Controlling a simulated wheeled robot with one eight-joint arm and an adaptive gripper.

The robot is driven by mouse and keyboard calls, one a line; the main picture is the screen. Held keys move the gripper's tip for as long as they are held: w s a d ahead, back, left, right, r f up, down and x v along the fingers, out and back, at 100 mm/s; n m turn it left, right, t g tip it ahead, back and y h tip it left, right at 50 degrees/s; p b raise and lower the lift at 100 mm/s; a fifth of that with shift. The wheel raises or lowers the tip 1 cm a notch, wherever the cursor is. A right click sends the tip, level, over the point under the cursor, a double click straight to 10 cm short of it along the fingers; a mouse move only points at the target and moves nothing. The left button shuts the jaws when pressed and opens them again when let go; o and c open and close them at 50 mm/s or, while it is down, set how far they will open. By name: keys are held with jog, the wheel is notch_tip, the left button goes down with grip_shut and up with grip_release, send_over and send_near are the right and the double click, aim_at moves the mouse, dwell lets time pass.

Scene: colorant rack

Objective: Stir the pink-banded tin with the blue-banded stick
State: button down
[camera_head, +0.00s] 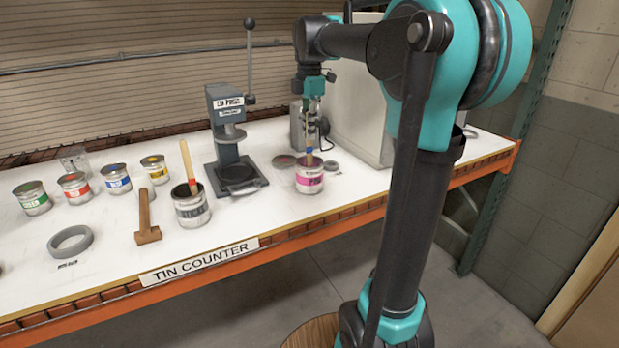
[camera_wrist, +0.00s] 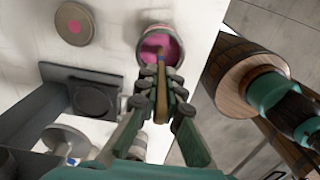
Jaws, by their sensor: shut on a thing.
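The pink-banded tin (camera_head: 309,180) stands upright and open on the counter, right of the press. In the wrist view pink paint shows inside the tin (camera_wrist: 147,52). My gripper (camera_head: 312,122) is above the tin, pointing down. It is shut on the wooden blue-banded stick (camera_head: 309,158); the blue band shows just below the fingers. In the wrist view the stick (camera_wrist: 161,55) runs between the fingertips (camera_wrist: 163,82) and its far end is over or in the pink paint. How deep it reaches cannot be told.
A pink-dotted lid (camera_wrist: 75,24) lies near the tin. The black press (camera_head: 232,140) stands left of it. A dark-banded tin (camera_head: 191,208) holds another stick (camera_head: 187,162). A mallet (camera_head: 146,220), a grey ring (camera_head: 70,241) and several colour-banded tins (camera_head: 116,180) are farther left. A pale box (camera_head: 355,125) stands behind right.

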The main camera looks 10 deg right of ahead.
jog(key=shift+r, duration=4.35)
jog(key=shift+r, duration=2.5)
